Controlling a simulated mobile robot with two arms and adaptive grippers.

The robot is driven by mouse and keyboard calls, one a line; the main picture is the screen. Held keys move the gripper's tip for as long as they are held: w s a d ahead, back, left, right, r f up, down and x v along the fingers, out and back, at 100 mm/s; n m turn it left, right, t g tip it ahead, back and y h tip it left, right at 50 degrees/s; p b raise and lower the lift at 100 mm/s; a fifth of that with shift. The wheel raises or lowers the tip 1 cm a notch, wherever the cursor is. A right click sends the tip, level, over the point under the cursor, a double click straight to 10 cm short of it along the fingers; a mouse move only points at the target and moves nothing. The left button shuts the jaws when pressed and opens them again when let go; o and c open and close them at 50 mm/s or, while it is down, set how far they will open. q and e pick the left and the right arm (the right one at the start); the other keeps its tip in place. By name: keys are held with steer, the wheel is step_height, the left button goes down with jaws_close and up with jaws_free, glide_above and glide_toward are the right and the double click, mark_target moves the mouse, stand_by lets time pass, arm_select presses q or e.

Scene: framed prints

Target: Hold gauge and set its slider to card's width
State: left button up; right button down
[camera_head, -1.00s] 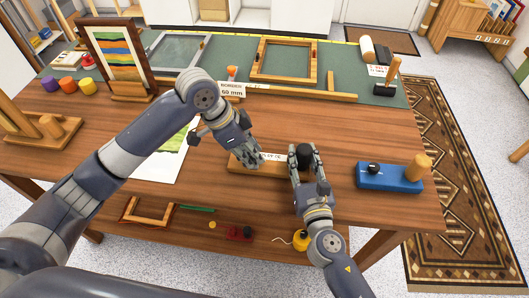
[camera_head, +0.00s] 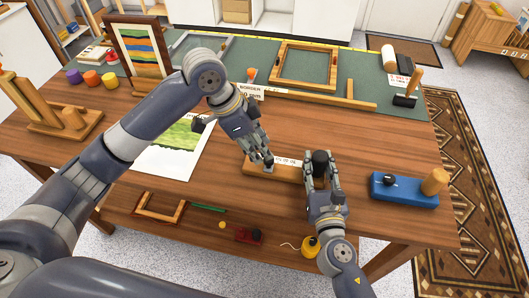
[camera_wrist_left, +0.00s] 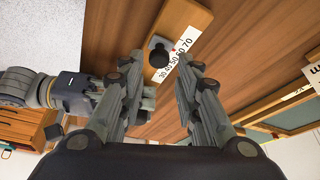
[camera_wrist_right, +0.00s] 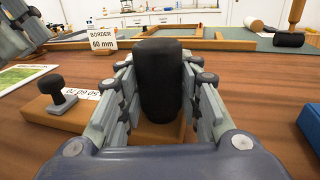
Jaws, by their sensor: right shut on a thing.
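The gauge (camera_head: 290,176) is a wooden bar on the table with a white number strip. A small dark slider knob (camera_wrist_right: 60,91) stands near one end; it also shows in the left wrist view (camera_wrist_left: 158,50). My right gripper (camera_head: 321,164) is shut on the gauge's upright black handle (camera_wrist_right: 160,80). My left gripper (camera_head: 261,156) is over the knob end, fingers pointing down. In the left wrist view its fingers are apart, with the knob beyond the tips and nothing held. The card (camera_wrist_right: 102,40) reads BORDER and a mm value, possibly 60. The slider's exact reading is unclear.
A blue block (camera_head: 402,192) with a wooden peg lies to the right. A green print (camera_head: 180,138) lies to the left. Frames and a mallet (camera_head: 408,88) stand on the green mat behind. The lower shelf holds small items.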

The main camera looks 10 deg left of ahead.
arm_select(q)
steer(key=v, duration=0.7)
steer(key=shift+a+r, duration=0.15)
steer(key=shift+r, duration=0.05)
arm_select(e)
steer(key=c, duration=1.1)
jaws_free()
steer(key=shift+o, duration=0.2)
steer(key=shift+s+d+f, duration=0.1)
steer(key=shift+s+d, duration=0.05)
steer(key=shift+s, duration=0.35)
steer(key=v, duration=1.1)
